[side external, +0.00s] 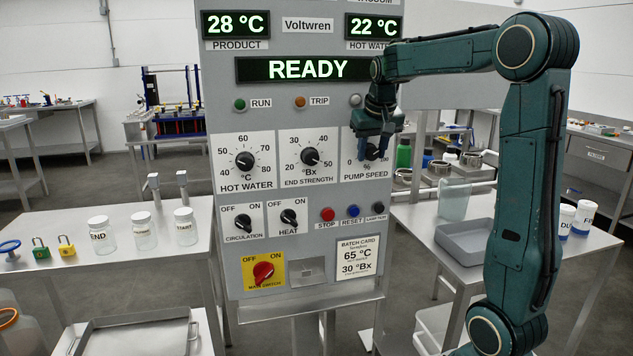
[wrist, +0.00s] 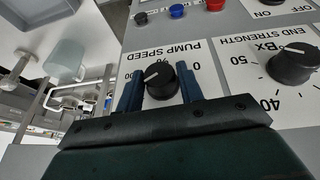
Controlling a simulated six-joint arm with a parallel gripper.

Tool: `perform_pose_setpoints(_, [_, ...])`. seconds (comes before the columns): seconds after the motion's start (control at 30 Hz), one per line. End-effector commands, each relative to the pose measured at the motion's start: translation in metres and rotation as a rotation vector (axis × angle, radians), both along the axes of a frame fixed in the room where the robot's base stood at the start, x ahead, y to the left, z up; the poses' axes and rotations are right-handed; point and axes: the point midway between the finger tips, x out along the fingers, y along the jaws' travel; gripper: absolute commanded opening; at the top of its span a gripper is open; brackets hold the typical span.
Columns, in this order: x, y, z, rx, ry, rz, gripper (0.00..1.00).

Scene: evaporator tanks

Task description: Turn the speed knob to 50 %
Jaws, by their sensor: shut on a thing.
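The black speed knob (wrist: 161,84) sits on the white PUMP SPEED plate (wrist: 170,52), which appears upside down in the wrist view. My gripper (wrist: 160,78) is shut on this knob, with one blue finger on each side of it. A white mark shows on the knob's face in the wrist view, but I cannot read its exact scale value. In the side view, my gripper (side external: 373,148) is at the right of the panel and largely covers the knob and the upper part of its dial.
The END STRENGTH knob (side external: 310,157) is just left of the pump dial. The STOP (side external: 327,214), RESET (side external: 353,210) and lamp test (side external: 378,208) buttons are below. The display (side external: 305,69) reads READY. A grey tray (side external: 465,240) stands on the right table.

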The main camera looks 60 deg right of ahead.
Motion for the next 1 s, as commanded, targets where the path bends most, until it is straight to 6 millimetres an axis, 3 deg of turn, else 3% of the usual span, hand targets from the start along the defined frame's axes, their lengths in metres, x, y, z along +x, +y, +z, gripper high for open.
perform_pose_setpoints(1.0, [0.0049, 0.0047, -0.0018, -0.303, 0.302, 0.003, 0.14])
